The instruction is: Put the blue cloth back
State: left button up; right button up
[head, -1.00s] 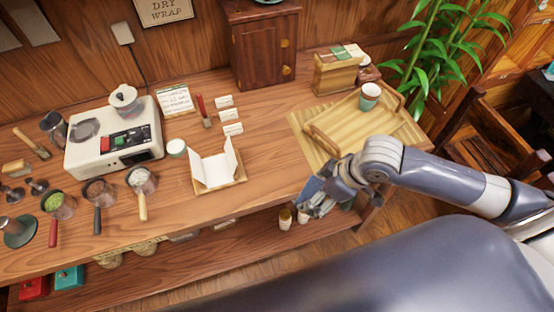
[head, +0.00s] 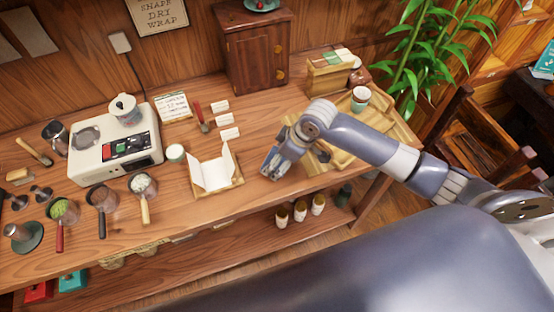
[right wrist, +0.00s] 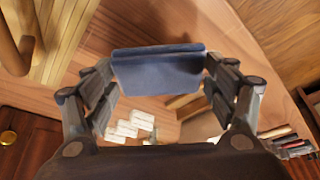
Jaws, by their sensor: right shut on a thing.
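My right gripper (head: 276,168) is over the table's front part, just right of the small wooden tray with white paper. In the right wrist view it (right wrist: 160,85) is shut on the folded blue cloth (right wrist: 158,72), which spans between its two fingers. The cloth appears to be held above the wooden table top (right wrist: 95,50). In the head view the cloth is hard to tell from the grey-blue fingers. My left gripper is not in view.
The paper tray (head: 238,183) lies left of my gripper. My right arm crosses the slatted wooden tray (head: 400,133), where a cup (head: 360,98) stands. The scale machine (head: 112,160) and several handled cups are further left. Bottles (head: 300,211) stand on the shelf below.

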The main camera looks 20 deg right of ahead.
jog(key=shift+w+a, duration=0.2)
jog(key=shift+w, duration=0.3)
notch_tip(320, 180, down, 2)
jog(key=shift+s+f+p, duration=0.1)
jog(key=shift+f+p, duration=0.1)
jog(key=shift+p, duration=0.55)
jog(key=shift+f, duration=0.6)
jog(key=shift+f, duration=0.15)
jog(key=o, duration=0.9)
jog(key=shift+o, duration=0.2)
